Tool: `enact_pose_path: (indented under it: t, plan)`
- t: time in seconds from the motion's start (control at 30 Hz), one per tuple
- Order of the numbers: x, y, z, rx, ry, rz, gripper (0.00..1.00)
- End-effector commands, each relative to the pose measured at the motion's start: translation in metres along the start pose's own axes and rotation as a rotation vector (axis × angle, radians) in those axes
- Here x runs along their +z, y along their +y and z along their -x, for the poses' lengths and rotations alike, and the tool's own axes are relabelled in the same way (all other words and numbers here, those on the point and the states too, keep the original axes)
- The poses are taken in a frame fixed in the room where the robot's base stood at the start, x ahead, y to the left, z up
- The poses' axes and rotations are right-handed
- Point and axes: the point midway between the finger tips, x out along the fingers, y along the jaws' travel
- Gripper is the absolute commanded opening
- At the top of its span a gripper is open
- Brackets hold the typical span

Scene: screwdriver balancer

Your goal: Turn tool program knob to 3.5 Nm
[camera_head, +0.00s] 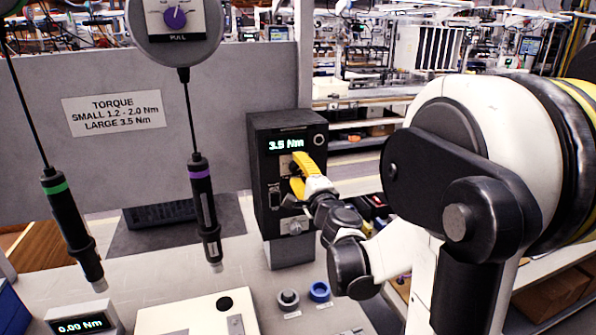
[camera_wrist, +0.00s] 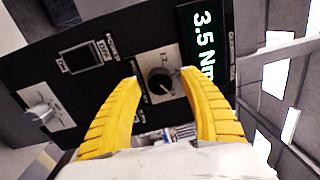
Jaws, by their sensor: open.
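The black tool controller box (camera_head: 264,208) stands on a grey post, and its display (camera_head: 285,144) reads 3.5 Nm. The same display (camera_wrist: 205,50) is rotated in the wrist view. The program knob (camera_wrist: 160,84) is a dark round knob with a light pointer line on a pale plate. My gripper (camera_head: 288,172) has yellow fingers and is in front of the controller face. In the wrist view my gripper (camera_wrist: 159,76) is open, with one fingertip on each side of the knob. I cannot tell whether the fingers touch it. The knob is hidden in the head view.
A green-banded screwdriver (camera_head: 69,222) and a purple-banded screwdriver (camera_head: 204,210) hang left of the controller. A torque sign (camera_head: 113,113) is on the grey panel. A 0.00 Nm meter (camera_head: 84,322) and two small cups, grey (camera_head: 288,299) and blue (camera_head: 319,291), are on the table.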

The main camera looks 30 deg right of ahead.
Motion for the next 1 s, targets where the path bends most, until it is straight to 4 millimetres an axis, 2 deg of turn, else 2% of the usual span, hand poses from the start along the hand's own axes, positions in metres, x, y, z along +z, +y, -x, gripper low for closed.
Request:
enact_pose_path:
  t: [0.17, 0.27, 0.5, 0.63, 0.8, 1.0]
  plan:
    - [0.000, 0.000, 0.010, 0.000, 0.000, 0.000, 0.51]
    - [0.000, 0.000, 0.028, 0.000, 0.001, 0.000, 0.51]
    - [-0.001, 0.000, 0.083, 0.000, 0.002, 0.000, 0.51]
    - [-0.001, 0.000, 0.105, 0.000, 0.002, 0.000, 0.51]
    - [0.000, 0.000, 0.119, 0.000, 0.001, 0.001, 0.51]
    - [0.000, 0.000, 0.121, 0.000, 0.000, 0.001, 0.51]
